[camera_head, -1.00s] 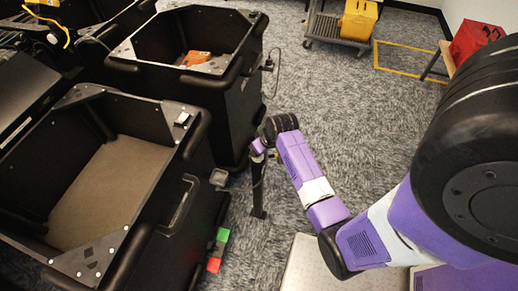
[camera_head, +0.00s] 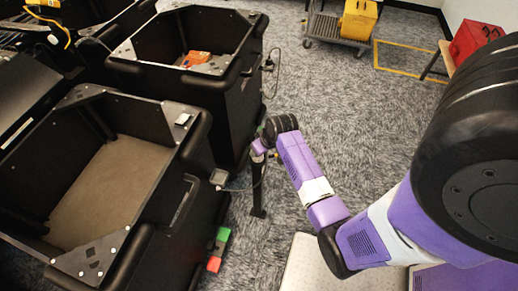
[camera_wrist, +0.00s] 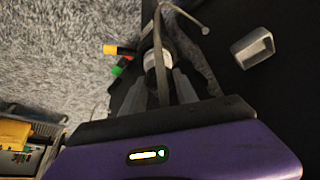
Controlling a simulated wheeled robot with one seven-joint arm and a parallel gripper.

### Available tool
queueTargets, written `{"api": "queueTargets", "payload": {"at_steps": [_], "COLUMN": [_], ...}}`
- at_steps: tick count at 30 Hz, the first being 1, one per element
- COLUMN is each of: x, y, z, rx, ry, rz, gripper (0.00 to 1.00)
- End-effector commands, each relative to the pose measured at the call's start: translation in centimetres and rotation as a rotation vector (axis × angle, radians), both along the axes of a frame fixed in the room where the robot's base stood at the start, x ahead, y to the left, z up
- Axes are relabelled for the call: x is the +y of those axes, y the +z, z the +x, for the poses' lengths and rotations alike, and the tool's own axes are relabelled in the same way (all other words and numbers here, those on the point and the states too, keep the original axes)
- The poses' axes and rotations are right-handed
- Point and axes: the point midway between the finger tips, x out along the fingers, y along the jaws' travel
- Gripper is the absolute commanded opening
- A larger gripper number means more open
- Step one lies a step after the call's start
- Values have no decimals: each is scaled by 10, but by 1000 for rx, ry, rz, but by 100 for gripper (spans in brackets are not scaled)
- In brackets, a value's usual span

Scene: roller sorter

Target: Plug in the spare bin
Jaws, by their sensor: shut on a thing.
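The near black open-topped bin (camera_head: 185,150) stands at the left with a bare brown floor. A small grey socket-like housing (camera_head: 218,178) sits on its right side; a grey hollow housing (camera_wrist: 253,48) shows on a black surface in the wrist view. My gripper (camera_wrist: 165,82) is shut on a pale plug-like piece (camera_wrist: 153,60) with a grey cable (camera_wrist: 163,30) running from it. The piece is apart from the housing. In the head view my gripper (camera_head: 260,150) is by the top of a black post (camera_head: 257,195), its fingers mostly hidden.
A second black bin (camera_head: 220,85) behind holds an orange item (camera_head: 195,58); a plug with a cable (camera_head: 268,63) is at its right side. A green and red piece (camera_head: 218,248) sits low by the near bin. Open carpet (camera_head: 340,130) lies to the right.

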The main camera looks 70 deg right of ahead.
Motion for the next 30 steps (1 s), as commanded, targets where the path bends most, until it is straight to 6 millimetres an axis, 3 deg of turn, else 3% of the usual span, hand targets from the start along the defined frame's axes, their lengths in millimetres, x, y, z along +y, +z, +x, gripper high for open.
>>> {"api": "queueTargets", "payload": {"at_steps": [30], "x": [0], "y": [-7], "z": [0], "rx": [0], "ry": [0], "rz": [0], "gripper": [0]}}
